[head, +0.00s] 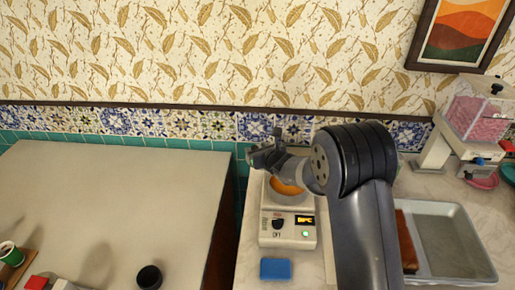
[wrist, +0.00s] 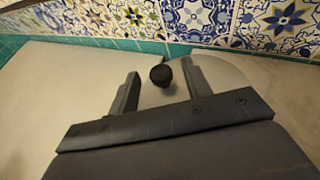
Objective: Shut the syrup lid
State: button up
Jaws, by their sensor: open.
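The syrup warmer (head: 287,228) is a cream box with a black dial and a lit display, on the right-hand counter. Its round pot shows orange syrup (head: 285,184) at the top, partly hidden by my arm. My gripper (head: 265,147) is above and behind the pot, near the tiled wall. In the wrist view my gripper (wrist: 160,66) is open, and a black round knob (wrist: 161,76) shows between its fingers. A pale rounded disc (wrist: 222,76), seemingly the lid, lies behind the right finger. I cannot tell whether the fingers touch the knob.
A blue block (head: 275,269) lies in front of the warmer. A metal tray (head: 455,240) and a pink-filled dispenser (head: 477,112) are to the right. A black cup (head: 149,277) stands on the left counter (head: 110,200). The tiled wall (head: 210,125) is close behind.

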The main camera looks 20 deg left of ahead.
jog(key=shift+c, duration=0.5)
grip_shut()
